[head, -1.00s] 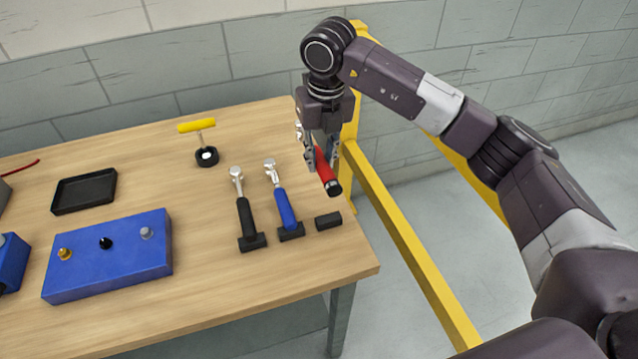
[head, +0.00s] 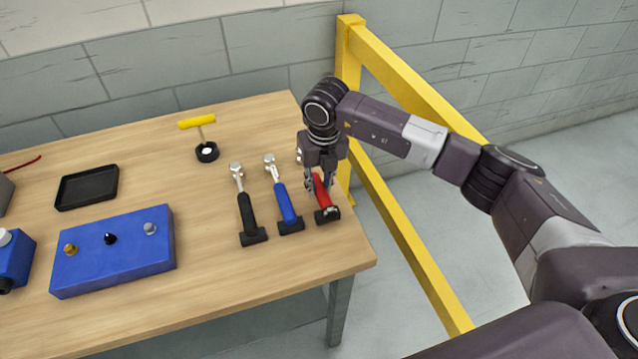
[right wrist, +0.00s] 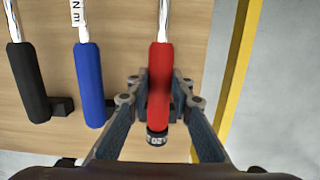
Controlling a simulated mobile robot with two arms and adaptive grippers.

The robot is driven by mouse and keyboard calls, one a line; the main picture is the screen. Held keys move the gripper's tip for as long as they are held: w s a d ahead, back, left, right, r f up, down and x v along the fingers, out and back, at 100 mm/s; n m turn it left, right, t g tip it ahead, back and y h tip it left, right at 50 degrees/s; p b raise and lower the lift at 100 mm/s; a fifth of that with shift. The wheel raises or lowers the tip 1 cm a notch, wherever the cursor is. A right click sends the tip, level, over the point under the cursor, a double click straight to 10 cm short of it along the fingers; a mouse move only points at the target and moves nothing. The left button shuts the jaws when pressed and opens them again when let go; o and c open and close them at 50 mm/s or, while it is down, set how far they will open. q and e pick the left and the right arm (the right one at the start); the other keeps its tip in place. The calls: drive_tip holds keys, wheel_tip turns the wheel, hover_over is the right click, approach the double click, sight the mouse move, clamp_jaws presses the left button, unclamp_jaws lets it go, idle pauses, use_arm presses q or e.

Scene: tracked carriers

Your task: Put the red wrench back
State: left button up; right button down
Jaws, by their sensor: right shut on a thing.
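The red wrench (head: 322,190) lies at the right end of a row of wrenches near the table's right edge. Its handle end is at the small black holder (head: 328,215); I cannot tell whether it is fully seated. My right gripper (head: 319,185) points down and is shut on the red handle. In the right wrist view the fingers (right wrist: 158,98) stand on both sides of the red wrench (right wrist: 159,65), whose black end points toward me. The holder is mostly hidden there. My left gripper is not in view.
A blue-handled wrench (head: 285,203) and a black-handled wrench (head: 246,212) rest in black holders just left. A blue box with knobs (head: 115,265), a black tray (head: 62,202) and a yellow T-handle (head: 197,124) are further left. A yellow rail (head: 405,245) runs beside the table's right edge.

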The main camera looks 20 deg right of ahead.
drive_tip(key=c, duration=1.7)
unclamp_jaws()
drive_tip(key=shift+r, duration=0.1)
drive_tip(key=shift+r, duration=0.25)
drive_tip(key=r+b, duration=0.1)
drive_tip(key=r, duration=0.2)
drive_tip(key=s+r+b, duration=0.1)
drive_tip(key=r, duration=0.3)
drive_tip(key=r+b, duration=0.1)
drive_tip(key=r, duration=0.3)
drive_tip(key=shift+s+r, duration=0.2)
drive_tip(key=shift+s, duration=0.05)
